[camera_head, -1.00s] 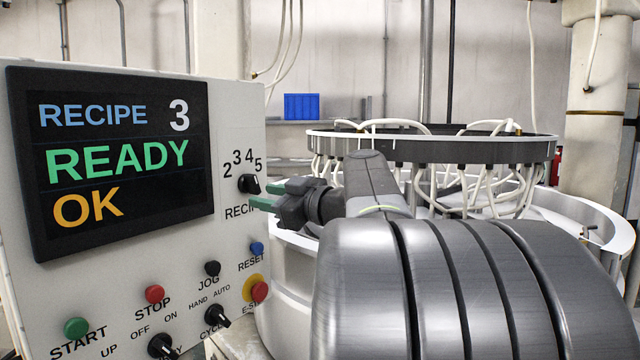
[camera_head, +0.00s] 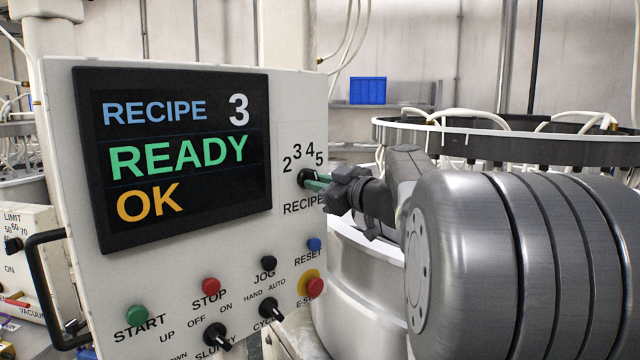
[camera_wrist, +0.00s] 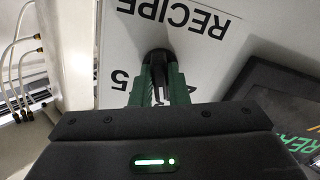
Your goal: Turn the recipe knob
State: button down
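The recipe knob (camera_head: 306,178) is a black knob on the right of the grey control panel (camera_head: 290,110), under the numbers 2 to 5. The panel's screen (camera_head: 178,155) reads RECIPE 3, READY, OK. My gripper (camera_head: 317,182) reaches the knob from the right, with its green fingertips at it. In the wrist view my gripper (camera_wrist: 158,76) has one finger on each side of the black knob (camera_wrist: 157,55), with a narrow gap between them. The fingers partly hide the knob, and I cannot tell whether they press on it.
Below the knob are a blue RESET button (camera_head: 314,244), a black JOG button (camera_head: 268,263) and a red emergency stop (camera_head: 314,286). START (camera_head: 136,315) and STOP (camera_head: 210,286) buttons sit lower left. A round lapping machine (camera_head: 450,140) stands behind my arm. A black handle (camera_head: 45,290) is at the left.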

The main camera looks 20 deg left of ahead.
jog(key=shift+f+b, duration=0.15)
jog(key=shift+b, duration=0.2)
jog(key=shift+s+m+b, duration=0.1)
jog(key=shift+m+b, duration=2.55)
jog(key=shift+m, duration=1.25)
jog(key=c, duration=1.4)
grip_release()
jog(key=b+v, duration=0.4)
jog(key=v, duration=0.9)
jog(key=shift+d, duration=0.4)
